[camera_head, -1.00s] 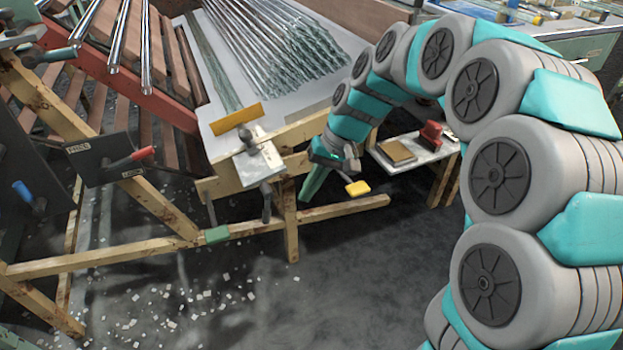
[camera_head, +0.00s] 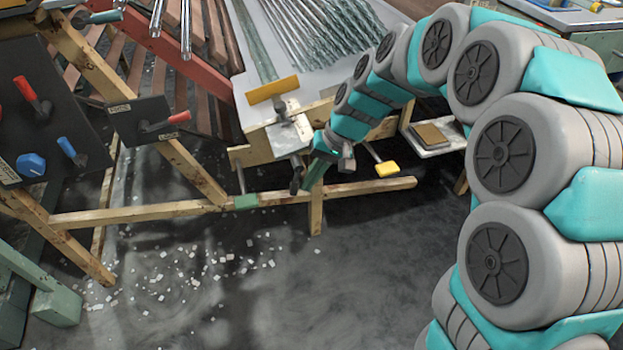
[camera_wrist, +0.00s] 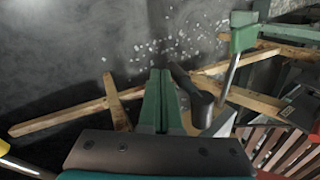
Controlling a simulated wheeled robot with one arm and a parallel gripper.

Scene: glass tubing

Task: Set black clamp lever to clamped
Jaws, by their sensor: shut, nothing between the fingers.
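The black clamp lever (camera_head: 296,175) hangs at the front end of the wooden bench, below the metal clamp plate. In the wrist view the lever (camera_wrist: 185,80) stands just right of my fingers, its dark handle slanting from a round grey pivot. My gripper (camera_head: 311,180) is close to the right side of the lever in the head view. In the wrist view my gripper (camera_wrist: 160,75) has its two green fingers together with nothing between them. I cannot tell whether a finger touches the lever.
A green-handled rod (camera_head: 245,201) is left of the lever, and a yellow-handled rod (camera_head: 387,169) is to the right. A wooden rail (camera_head: 140,212) runs below. A panel with a red lever (camera_head: 165,123) stands left. The floor in front is open, with scattered shards.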

